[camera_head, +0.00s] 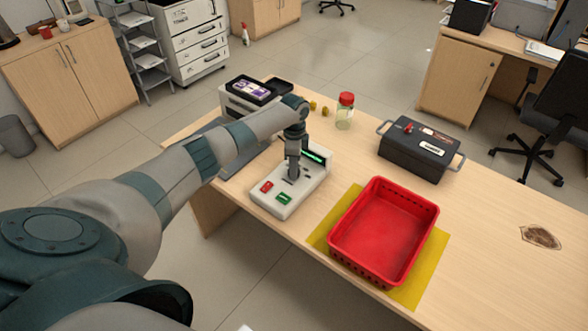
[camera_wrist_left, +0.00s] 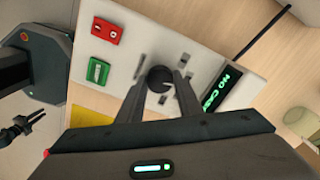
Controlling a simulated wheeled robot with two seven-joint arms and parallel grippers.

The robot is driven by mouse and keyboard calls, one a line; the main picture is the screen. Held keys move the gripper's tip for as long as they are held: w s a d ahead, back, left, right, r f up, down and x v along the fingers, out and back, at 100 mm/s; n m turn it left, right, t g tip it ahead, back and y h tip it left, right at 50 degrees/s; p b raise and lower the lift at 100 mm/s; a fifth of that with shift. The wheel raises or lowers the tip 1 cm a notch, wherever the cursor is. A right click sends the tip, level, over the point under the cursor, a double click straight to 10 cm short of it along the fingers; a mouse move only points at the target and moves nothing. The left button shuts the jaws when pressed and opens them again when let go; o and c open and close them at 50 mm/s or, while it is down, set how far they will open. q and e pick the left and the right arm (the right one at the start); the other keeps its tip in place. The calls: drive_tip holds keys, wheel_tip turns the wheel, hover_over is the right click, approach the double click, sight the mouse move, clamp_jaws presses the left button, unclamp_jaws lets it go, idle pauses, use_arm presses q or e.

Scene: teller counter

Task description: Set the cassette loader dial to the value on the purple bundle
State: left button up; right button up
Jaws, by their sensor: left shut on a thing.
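The cassette loader (camera_head: 290,200) is a white box on the counter with a red switch, a green switch and a small display with green letters. My left gripper (camera_head: 292,176) points down onto its top. In the left wrist view, its two fingers (camera_wrist_left: 160,84) are shut on the round black dial (camera_wrist_left: 158,76), one on each side. Marks sit around the dial; its setting is not readable. The purple bundle (camera_head: 252,88) lies in a black tray on a device at the back left; its value is too small to read.
A red crate (camera_head: 346,257) stands on a yellow mat (camera_head: 433,262) right of the loader. A black cash box (camera_head: 410,158), a red-lidded jar (camera_head: 345,118) and small yellow items (camera_head: 313,105) stand behind.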

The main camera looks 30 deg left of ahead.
use_arm(q)
drive_tip(key=m+b, duration=0.1)
drive_tip(key=m, duration=0.5)
drive_tip(key=shift+w+r+b, duration=0.1)
drive_tip(key=shift+b, duration=0.25)
drive_tip(key=shift+m, duration=0.3)
drive_tip(key=o, duration=1)
drive_tip(key=shift+o, duration=0.2)
wheel_tip(320, 180, up, 17)
drive_tip(key=b, duration=0.4)
drive_tip(key=shift+r, duration=0.2)
